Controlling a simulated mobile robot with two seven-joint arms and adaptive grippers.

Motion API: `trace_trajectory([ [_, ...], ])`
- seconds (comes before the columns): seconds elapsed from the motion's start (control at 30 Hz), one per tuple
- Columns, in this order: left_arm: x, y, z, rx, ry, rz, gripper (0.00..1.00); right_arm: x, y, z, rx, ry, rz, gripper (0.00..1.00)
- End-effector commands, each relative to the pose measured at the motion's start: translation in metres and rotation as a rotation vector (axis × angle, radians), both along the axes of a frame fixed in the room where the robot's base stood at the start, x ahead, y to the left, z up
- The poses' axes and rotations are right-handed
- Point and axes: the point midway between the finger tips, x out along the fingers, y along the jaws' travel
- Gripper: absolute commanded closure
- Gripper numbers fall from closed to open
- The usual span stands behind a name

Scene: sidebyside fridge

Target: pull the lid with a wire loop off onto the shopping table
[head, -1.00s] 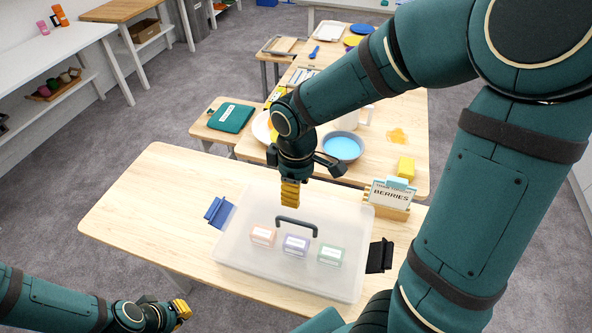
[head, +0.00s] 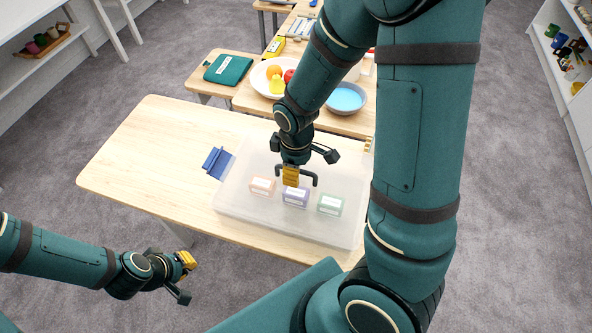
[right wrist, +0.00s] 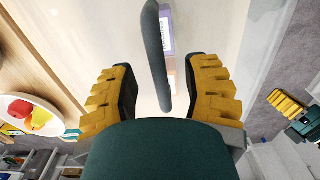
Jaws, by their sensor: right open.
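The lid (head: 300,222) is a translucent sheet on a clear box on the near table, with a dark wire loop (head: 313,177) standing at its middle. Three small labelled packs, orange, purple and green, show through it. My right gripper (head: 291,176) is open over the lid at the loop. In the right wrist view the loop (right wrist: 154,50) runs between its two yellow fingers, apart from both. My left gripper (head: 186,260) hangs off the table's near left side, away from the lid; its opening is unclear.
The left part of the near table (head: 135,150) is bare. Behind are a fruit plate (head: 261,82), a blue bowl (head: 346,97) and a green folder (head: 228,69). My right arm hides the box's right side.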

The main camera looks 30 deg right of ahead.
Motion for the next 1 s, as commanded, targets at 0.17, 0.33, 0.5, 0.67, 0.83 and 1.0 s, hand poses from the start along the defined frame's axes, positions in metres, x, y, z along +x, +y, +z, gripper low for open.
trace_trajectory([
  [0.17, 0.0002, 0.0000, -0.0016, 0.000, 0.000, 0.000, 1.00, -0.0004, -0.0001, -0.0071, 0.000, 0.001, 0.000, 0.52],
  [0.33, 0.0002, 0.0000, -0.0013, 0.000, 0.000, 0.000, 1.00, -0.0003, -0.0001, -0.0071, 0.000, 0.000, 0.000, 0.52],
  [0.5, 0.0002, -0.0001, -0.0013, 0.000, 0.000, 0.000, 1.00, -0.0002, -0.0001, -0.0070, 0.000, 0.000, 0.000, 0.81],
  [0.67, 0.0002, -0.0001, -0.0013, 0.000, 0.000, -0.001, 1.00, -0.0001, 0.0000, -0.0069, 0.000, 0.000, 0.000, 1.00],
  [0.83, 0.0002, -0.0001, -0.0013, 0.000, 0.000, 0.000, 1.00, -0.0001, 0.0000, -0.0069, 0.000, 0.000, 0.000, 1.00],
  [1.0, 0.0002, -0.0001, -0.0006, 0.000, 0.000, 0.000, 1.00, -0.0001, 0.0001, -0.0060, 0.000, 0.000, 0.000, 1.00],
])
